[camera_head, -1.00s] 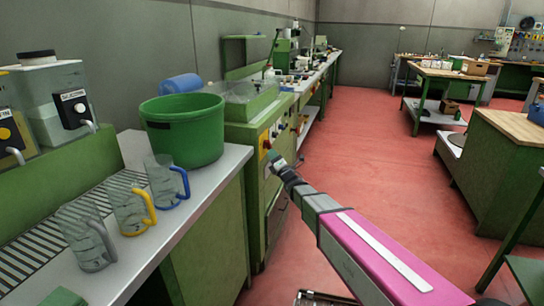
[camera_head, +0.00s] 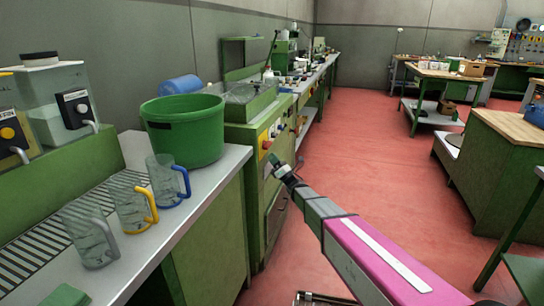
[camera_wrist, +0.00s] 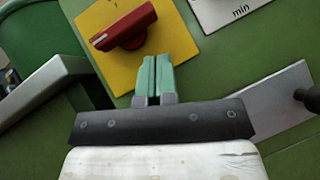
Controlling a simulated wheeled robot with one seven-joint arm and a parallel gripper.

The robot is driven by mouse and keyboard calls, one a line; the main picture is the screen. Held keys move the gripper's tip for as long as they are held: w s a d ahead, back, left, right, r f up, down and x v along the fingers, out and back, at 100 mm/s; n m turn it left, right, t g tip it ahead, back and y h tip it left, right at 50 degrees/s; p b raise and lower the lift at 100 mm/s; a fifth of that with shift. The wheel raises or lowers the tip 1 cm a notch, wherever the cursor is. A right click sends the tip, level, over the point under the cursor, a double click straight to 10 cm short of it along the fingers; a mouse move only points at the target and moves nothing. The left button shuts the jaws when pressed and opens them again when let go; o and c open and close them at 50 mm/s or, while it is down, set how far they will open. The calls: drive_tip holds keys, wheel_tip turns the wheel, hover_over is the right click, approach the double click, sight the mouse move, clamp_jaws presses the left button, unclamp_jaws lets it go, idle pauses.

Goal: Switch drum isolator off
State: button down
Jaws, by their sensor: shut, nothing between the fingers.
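The drum isolator is a red rotary handle (camera_wrist: 125,25) on a yellow plate (camera_wrist: 170,45), fixed to the green machine front. In the wrist view the handle lies tilted, its left end lower than its right, with a pale mark near the left end. In the head view the red handle (camera_head: 266,145) is small on the machine's front. My gripper (camera_wrist: 154,58) is shut and empty, its green fingertips over the lower part of the yellow plate, just below and right of the handle. Whether they touch the plate cannot be told. It also shows in the head view (camera_head: 274,158).
A green tub (camera_head: 184,130) stands on the counter left of the machine. Three jugs, grey-handled (camera_head: 92,232), yellow-handled (camera_head: 135,206) and blue-handled (camera_head: 168,180), stand nearer. A white plate marked "min" (camera_wrist: 228,8) is right of the yellow plate. The red floor (camera_head: 360,150) to the right is clear.

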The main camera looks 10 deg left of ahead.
drive_tip(key=d+f, duration=0.7)
drive_tip(key=f, duration=0.1)
drive_tip(key=shift+s+f, duration=0.25)
drive_tip(key=shift+s, duration=0.05)
